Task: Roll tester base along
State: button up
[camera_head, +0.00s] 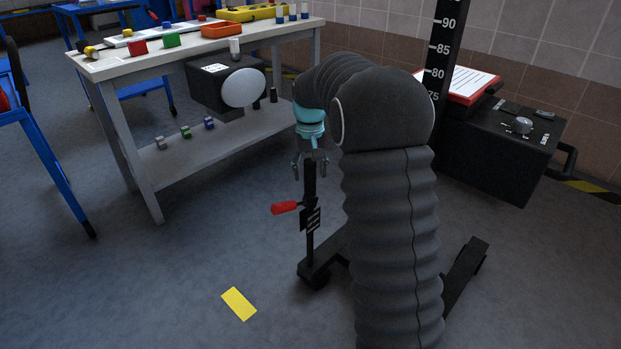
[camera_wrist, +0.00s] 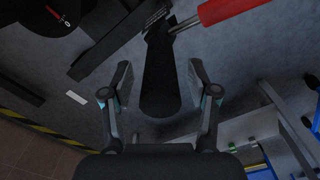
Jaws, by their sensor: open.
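The tester base (camera_head: 316,270) is a dark frame low on the floor; its other leg (camera_head: 466,268) shows right of my arm, and my arm hides its middle. A black upright post (camera_head: 309,235) rises from it, with a red handle (camera_head: 285,208) pointing left and a small lettered plate. My gripper (camera_head: 310,170) is open and points down at the post's top. In the wrist view the open fingers (camera_wrist: 160,90) stand either side of the dark post (camera_wrist: 160,75), with the red handle (camera_wrist: 232,8) at upper right. I cannot tell whether they touch the post.
A grey workbench (camera_head: 130,62) with blocks on top stands at left. A tall numbered scale (camera_head: 440,60) and a black case (camera_head: 503,150) stand at right. A yellow marker (camera_head: 238,303) lies on the floor left of the base. The floor at front left is otherwise clear.

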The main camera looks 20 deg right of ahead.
jog(key=shift+f, duration=0.95)
grip_shut()
